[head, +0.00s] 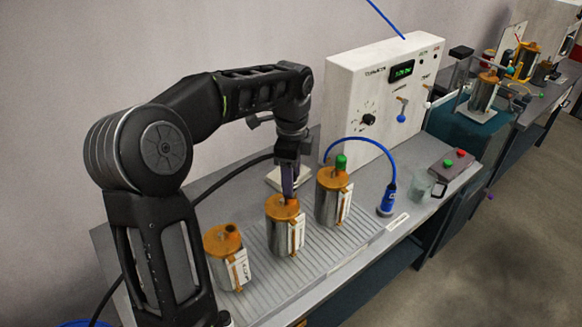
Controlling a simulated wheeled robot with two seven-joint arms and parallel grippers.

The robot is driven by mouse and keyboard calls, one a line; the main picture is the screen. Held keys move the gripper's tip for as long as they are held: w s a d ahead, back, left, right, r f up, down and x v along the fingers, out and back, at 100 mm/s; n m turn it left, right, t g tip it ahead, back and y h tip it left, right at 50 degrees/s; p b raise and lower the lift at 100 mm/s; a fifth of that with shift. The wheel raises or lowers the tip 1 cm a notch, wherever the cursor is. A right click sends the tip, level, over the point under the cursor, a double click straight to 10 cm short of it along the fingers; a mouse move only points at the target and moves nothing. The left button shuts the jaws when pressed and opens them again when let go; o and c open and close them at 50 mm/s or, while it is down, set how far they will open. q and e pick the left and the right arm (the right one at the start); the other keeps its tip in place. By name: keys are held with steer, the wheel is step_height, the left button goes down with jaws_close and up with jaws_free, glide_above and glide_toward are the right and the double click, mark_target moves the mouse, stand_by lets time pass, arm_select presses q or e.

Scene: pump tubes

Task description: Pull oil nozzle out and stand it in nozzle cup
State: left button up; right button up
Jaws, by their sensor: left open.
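My left gripper (291,190) points down over the middle metal canister (289,238), which has an orange lid. Its fingers are open and reach down to the top of this canister, around or beside an orange-red piece there. A black hose (228,177) runs from the left up to the gripper. The oil nozzle seems to be at the end of this hose, but the gripper hides most of it, so I cannot tell how deep it sits. I cannot clearly pick out the nozzle cup. A pale square base (273,181) shows partly behind the gripper. My right gripper is out of view.
Canisters stand left (231,262) and right (331,203), the right one with a green cap. A blue connector (388,200) with a blue hose stands near a clear cup (419,190). A white control box (385,90) stands behind. The ribbed tray's front is clear.

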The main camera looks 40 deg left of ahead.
arm_select(q)
steer(key=shift+f+p, duration=0.3)
steer(key=shift+f, duration=2.1)
jaws_close()
jaws_free()
steer(key=shift+r, duration=0.1)
steer(key=shift+r+b, duration=0.55)
steer(key=shift+r, duration=3.3)
